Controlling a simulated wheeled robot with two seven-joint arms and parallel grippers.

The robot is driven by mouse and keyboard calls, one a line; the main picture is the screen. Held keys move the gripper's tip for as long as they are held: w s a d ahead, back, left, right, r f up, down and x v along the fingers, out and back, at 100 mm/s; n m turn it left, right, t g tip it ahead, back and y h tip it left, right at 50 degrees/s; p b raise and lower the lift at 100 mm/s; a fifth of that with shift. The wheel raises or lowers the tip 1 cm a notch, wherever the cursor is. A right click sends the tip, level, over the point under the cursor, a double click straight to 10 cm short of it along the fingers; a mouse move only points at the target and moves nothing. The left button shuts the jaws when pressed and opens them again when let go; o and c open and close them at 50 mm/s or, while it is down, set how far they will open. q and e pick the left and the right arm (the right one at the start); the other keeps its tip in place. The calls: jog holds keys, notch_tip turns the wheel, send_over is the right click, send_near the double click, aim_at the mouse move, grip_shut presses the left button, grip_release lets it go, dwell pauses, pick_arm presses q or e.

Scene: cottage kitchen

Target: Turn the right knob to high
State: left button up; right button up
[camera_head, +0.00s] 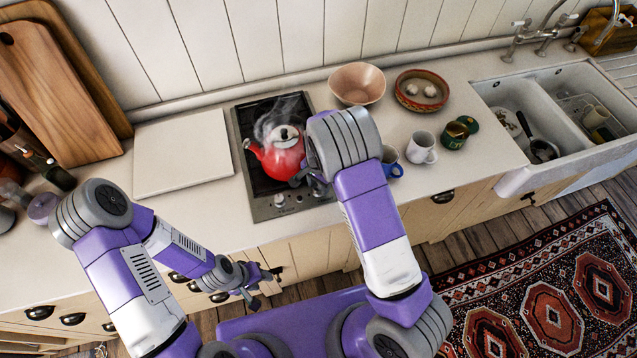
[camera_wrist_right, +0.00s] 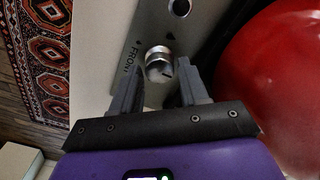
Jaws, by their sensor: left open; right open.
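The hob (camera_head: 260,207) is a dark plate with a steel front strip. Its left knob (camera_head: 280,201) shows clear of my arm. The right knob (camera_head: 318,190) is partly covered by my right gripper (camera_head: 308,181). In the right wrist view, a silver knob (camera_wrist_right: 159,64) stands beside the printed word "FRONT". My right gripper's two fingers (camera_wrist_right: 158,88) are open, one on each side of the knob's near end. I cannot tell if they touch it. My left gripper (camera_head: 255,284) is open and empty, low in front of the cupboards.
A steaming red kettle (camera_head: 281,159) stands on the hob, close beside my right gripper. A blue mug (camera_head: 391,163), a white mug (camera_head: 422,148) and a green pot (camera_head: 455,135) stand to the right. A pale board (camera_head: 182,152) lies left of the hob.

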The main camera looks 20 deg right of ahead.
jog(key=c, duration=0.8)
jog(key=shift+o, duration=0.2)
